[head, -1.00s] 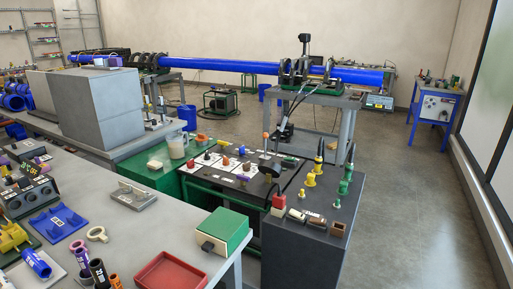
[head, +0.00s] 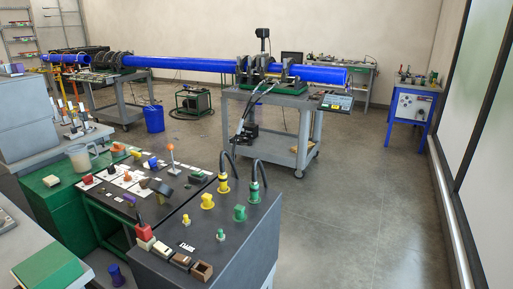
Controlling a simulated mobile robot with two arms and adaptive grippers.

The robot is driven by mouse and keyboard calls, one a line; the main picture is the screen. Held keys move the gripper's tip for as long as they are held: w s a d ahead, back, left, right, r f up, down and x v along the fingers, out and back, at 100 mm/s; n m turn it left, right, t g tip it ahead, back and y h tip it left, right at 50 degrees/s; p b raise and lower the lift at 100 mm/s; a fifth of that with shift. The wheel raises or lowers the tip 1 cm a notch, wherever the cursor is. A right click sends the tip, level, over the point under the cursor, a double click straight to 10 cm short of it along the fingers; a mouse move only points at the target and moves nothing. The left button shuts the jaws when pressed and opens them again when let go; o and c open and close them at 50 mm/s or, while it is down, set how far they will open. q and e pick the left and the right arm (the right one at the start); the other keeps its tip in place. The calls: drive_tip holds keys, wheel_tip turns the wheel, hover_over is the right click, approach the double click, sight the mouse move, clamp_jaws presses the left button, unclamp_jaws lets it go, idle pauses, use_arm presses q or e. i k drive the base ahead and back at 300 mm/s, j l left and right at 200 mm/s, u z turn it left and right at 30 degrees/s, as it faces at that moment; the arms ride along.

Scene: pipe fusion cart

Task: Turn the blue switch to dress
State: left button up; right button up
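A control panel (head: 112,188) with a white-marked top sits on the green cart at the lower left. A small blue knob (head: 153,162) stands near its far right part, among red, orange and dark knobs. It looks like the blue switch, but its setting and any "dress" label are too small to read. An orange-topped lever (head: 170,150) stands just right of it. A dark lever-like part (head: 157,187) lies in front of it. Neither of my grippers shows in this view.
A dark grey cabinet (head: 225,240) with yellow and green fittings adjoins the panel on the right. A green box (head: 48,270) is on the near bench. A grey cart (head: 275,103) carries clamps and a long blue pipe (head: 205,64) behind. Floor at right is clear.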

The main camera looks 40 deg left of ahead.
sight(152, 162)
drive_tip(key=i+l, duration=0.15)
drive_tip(key=i, duration=0.35)
drive_tip(key=i+l, duration=0.15)
drive_tip(key=i, duration=0.4)
drive_tip(key=i+u, duration=0.25)
drive_tip(key=i, duration=0.75)
drive_tip(key=i+l+u, duration=0.1)
drive_tip(key=i+u, duration=0.2)
drive_tip(key=i, duration=0.7)
drive_tip(key=i+j+u, duration=0.15)
drive_tip(key=i+u, duration=0.6)
drive_tip(key=u, duration=0.15)
drive_tip(key=i+l+u, duration=0.15)
drive_tip(key=i+u, duration=0.3)
drive_tip(key=i+l+u, duration=0.25)
drive_tip(key=u, duration=0.2)
drive_tip(key=i, duration=0.05)
